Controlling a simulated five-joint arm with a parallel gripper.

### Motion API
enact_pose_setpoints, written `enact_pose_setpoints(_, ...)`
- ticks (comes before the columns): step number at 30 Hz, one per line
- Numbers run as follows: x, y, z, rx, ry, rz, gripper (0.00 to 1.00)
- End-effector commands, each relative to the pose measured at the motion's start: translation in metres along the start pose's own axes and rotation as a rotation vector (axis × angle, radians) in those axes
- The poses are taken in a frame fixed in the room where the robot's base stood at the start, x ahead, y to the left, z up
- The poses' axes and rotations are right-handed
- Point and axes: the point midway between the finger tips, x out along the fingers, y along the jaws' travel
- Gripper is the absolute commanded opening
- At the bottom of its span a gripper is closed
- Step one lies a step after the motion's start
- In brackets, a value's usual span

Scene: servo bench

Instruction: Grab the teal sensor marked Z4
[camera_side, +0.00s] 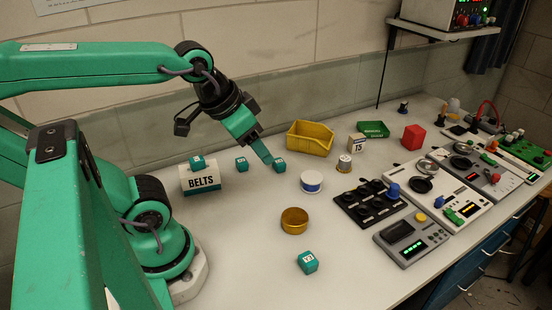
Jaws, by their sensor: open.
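Several small teal cubes with pale labels are in view. One teal cube (279,165) stands on the bench right at my fingertips. A second teal cube (241,165) stands on the bench to its left. A third teal cube (197,162) sits on top of the white BELTS box (200,181). A fourth teal cube (307,262) stands alone at the front. The labels are too small to read surely, so I cannot tell which is Z4. My gripper (268,158) is open and reaches down to the first cube; I cannot tell whether it touches it.
A yellow bin (310,139) stands behind the fingertips. A white round tin (311,182), a brass dish (294,221) and a small jar (344,163) stand nearby. A black knob panel (370,205) and grey instruments (411,238) fill the right. The front left bench is mostly clear.

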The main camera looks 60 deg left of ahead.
Motion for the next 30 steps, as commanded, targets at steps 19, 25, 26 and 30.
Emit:
enact_pose_setpoints(19, 0.0, 0.0, 0.0, -0.002, 0.0, -0.001, 0.62)
enact_pose_setpoints(25, 0.001, -0.001, -0.002, -0.002, -0.004, -0.003, 0.62)
enact_pose_setpoints(26, 0.001, -0.002, -0.003, -0.002, -0.006, -0.004, 0.62)
enact_pose_setpoints(30, 0.005, -0.006, -0.01, 0.001, -0.027, -0.012, 0.62)
